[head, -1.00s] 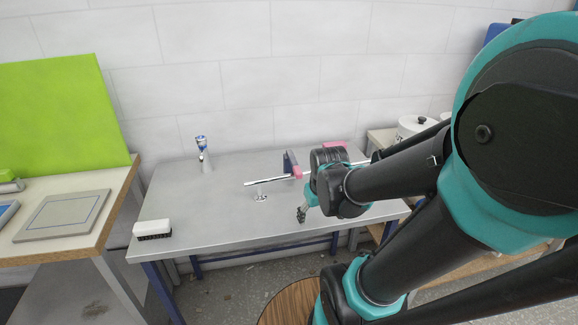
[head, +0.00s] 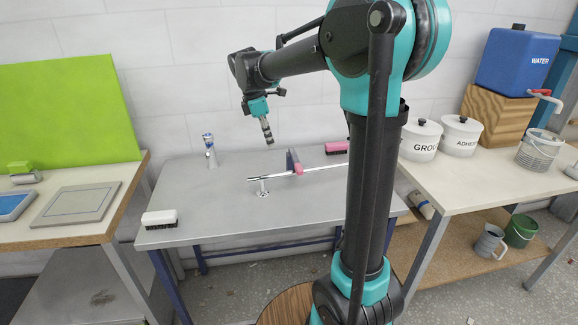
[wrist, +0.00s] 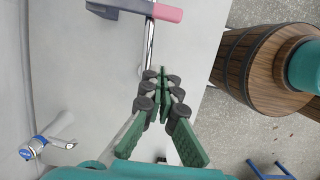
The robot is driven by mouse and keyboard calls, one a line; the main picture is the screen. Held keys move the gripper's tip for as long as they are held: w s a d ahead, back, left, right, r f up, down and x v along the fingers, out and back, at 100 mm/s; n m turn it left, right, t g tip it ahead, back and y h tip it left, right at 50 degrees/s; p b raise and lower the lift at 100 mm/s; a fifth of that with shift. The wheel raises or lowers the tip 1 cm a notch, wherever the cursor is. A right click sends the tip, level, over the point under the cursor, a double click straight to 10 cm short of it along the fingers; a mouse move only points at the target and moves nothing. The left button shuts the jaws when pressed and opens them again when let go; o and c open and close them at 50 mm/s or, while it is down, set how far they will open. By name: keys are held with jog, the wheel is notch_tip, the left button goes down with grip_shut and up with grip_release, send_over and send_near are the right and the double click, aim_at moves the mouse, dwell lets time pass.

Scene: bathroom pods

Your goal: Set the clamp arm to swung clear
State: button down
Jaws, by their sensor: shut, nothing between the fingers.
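The clamp arm looks like a thin chrome bar (head: 320,167) running left to right above the grey metal table, with its left end on a short post (head: 262,187). A dark grey upright piece with a pink end (head: 293,162) sits across the bar. In the wrist view, the bar (wrist: 149,45) and the grey and pink piece (wrist: 135,8) show at the top. My gripper (head: 269,139) is above the table's back half, pointing down, left of the grey piece and apart from the bar. In the wrist view, its green fingers (wrist: 162,85) are shut and empty.
A blue-topped chrome tap (head: 209,152) stands at the table's back left. A white brush (head: 160,218) lies at the front left, a pink brush (head: 336,149) at the back right. White pots (head: 420,140) stand on the right bench. The table's left middle is clear.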

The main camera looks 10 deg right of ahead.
aim_at(295, 160)
jog(key=shift+f, duration=0.1)
jog(key=d+f, duration=0.6)
jog(key=f, duration=0.3)
jog(key=shift+d+f, duration=0.25)
jog(key=shift+f, duration=0.05)
dwell(0.4)
